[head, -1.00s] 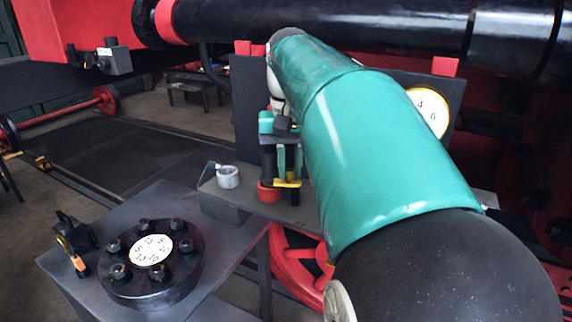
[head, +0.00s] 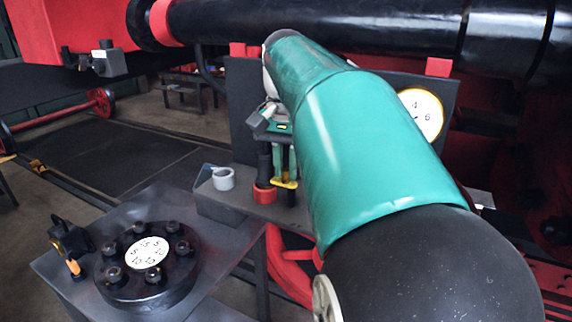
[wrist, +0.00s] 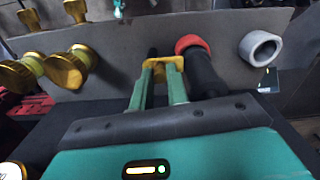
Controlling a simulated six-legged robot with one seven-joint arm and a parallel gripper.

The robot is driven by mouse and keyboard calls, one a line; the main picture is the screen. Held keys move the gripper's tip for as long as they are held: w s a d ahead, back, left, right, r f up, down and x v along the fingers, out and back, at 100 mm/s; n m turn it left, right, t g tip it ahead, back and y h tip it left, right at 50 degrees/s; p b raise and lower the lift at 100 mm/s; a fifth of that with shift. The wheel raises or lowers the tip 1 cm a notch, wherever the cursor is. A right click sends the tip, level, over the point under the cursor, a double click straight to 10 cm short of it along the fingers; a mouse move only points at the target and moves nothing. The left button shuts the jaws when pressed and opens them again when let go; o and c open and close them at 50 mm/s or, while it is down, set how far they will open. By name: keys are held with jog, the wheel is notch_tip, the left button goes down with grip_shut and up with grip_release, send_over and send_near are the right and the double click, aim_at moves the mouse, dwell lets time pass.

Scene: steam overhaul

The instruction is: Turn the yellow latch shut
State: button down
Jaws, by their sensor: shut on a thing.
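The yellow latch (head: 285,184) is a small yellow bar by a dark upright post on the grey bench, partly hidden by my gripper. It also shows in the wrist view (wrist: 162,61), between the tips of my green fingers. My gripper (head: 284,180) points down from above and is shut on the yellow latch. In the wrist view my gripper (wrist: 161,72) has its fingertips at the latch, with the dark post just beyond. I cannot tell the latch's exact angle.
A black cylinder with a red ring (head: 264,195) stands close to the left of my gripper. A grey ring (head: 223,179) sits further left. Brass fittings (wrist: 69,68) show in the wrist view. A bolted black flange (head: 147,268) and dial gauge (head: 421,114) are nearby.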

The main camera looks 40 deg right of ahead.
aim_at(286, 170)
jog(key=shift+r, duration=0.15)
jog(key=c, duration=1.4)
grip_release()
jog(key=shift+o, duration=0.2)
notch_tip(286, 170, up, 14)
jog(key=shift+f, duration=0.25)
jog(key=s+a+f+n+t, duration=0.2)
jog(key=a+f+n, duration=0.4)
jog(key=a+f, duration=0.5)
jog(key=s+a+f+n+t, duration=0.3)
jog(key=a+f+n, duration=0.3)
jog(key=a+f, duration=0.6)
notch_tip(286, 170, down, 5)
jog(key=shift+s+a+f+t, duration=0.2)
jog(key=shift+s+t, duration=0.1)
jog(key=shift+s, duration=0.15)
